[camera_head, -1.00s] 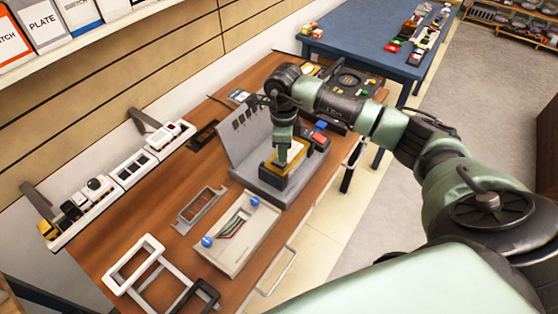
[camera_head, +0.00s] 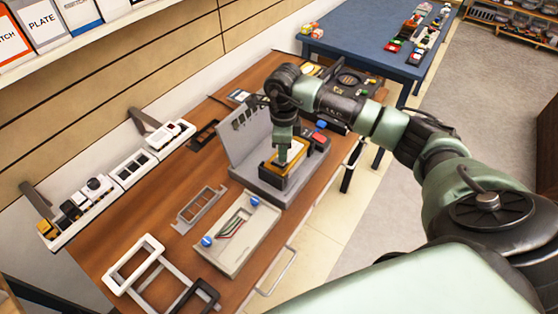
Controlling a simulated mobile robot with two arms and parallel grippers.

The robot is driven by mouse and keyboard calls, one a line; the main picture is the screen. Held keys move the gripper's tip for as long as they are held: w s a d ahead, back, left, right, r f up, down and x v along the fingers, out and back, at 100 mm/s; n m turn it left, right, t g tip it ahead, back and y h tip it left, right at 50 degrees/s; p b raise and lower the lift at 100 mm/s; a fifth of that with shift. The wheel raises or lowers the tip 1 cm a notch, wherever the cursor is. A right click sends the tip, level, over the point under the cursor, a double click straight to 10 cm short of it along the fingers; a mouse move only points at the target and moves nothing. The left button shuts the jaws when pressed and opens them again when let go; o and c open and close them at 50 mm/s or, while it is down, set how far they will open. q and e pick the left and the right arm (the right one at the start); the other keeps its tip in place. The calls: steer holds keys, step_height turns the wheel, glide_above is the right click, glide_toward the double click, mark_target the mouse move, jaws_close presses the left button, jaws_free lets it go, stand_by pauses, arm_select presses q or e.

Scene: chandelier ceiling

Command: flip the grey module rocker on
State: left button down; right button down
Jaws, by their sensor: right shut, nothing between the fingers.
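A grey fixture with an upright back plate (camera_head: 247,138) stands on the wooden bench. On its base sits a dark frame around a yellow part (camera_head: 291,151). My right gripper (camera_head: 283,161) points straight down over the left part of the yellow piece. It is shut, with nothing in it. Its tip is at or just above the surface; I cannot tell whether it touches. The grey module rocker is not clearly made out; the gripper may cover it. My left gripper is not in view.
A tray with wires and blue knobs (camera_head: 232,253), a grey frame (camera_head: 201,204) and a white frame (camera_head: 118,276) lie in front on the bench. A white rail with modules (camera_head: 130,170) runs along the wall. A blue table (camera_head: 366,41) stands behind.

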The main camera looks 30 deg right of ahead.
steer(key=shift+s+f+b, duration=0.1)
steer(key=shift+f+b, duration=0.75)
steer(key=shift+f, duration=0.2)
steer(key=shift+r, duration=0.15)
stand_by(0.3)
steer(key=shift+r+p, duration=0.7)
steer(key=shift+r, duration=0.2)
steer(key=shift+r+p, duration=1.35)
steer(key=shift+r, duration=1.2)
steer(key=shift+f, duration=0.1)
